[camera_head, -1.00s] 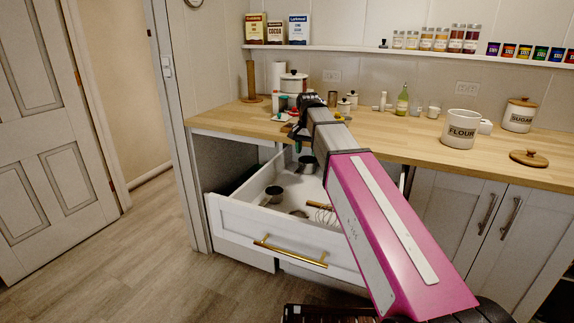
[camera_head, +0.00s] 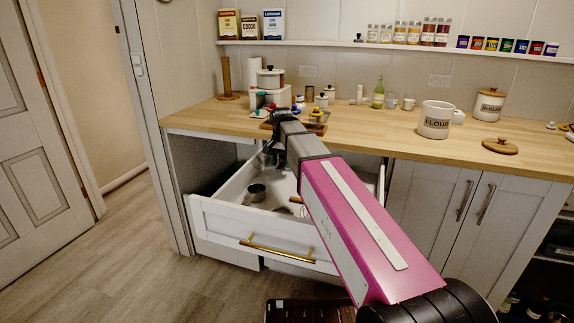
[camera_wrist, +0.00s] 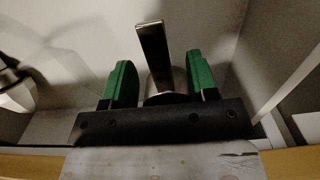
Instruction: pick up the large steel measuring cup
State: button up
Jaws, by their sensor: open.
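My gripper (camera_wrist: 158,64) is open, with its two green fingers spread in the wrist view. A steel measuring cup (camera_wrist: 152,48) lies between them. Its flat handle stands up between the fingers, with a gap on each side, and its rounded body is partly hidden behind the gripper's black crossbar. In the head view my gripper (camera_head: 271,157) reaches down into the back of the open drawer, and that cup is hidden by my arm. Another dark metal cup (camera_head: 256,191) sits nearer the drawer front. A dark metal cup also shows at the left of the wrist view (camera_wrist: 10,76).
The white drawer (camera_head: 225,217) is pulled out, its walls close around my gripper. The wooden counter (camera_head: 380,135) overhangs its back. Canisters, bottles and small items stand on the counter, including a flour canister (camera_head: 436,120).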

jog(key=shift+f, duration=1.85)
grip_shut()
jog(key=shift+s+r, duration=0.1)
jog(key=shift+s, duration=0.05)
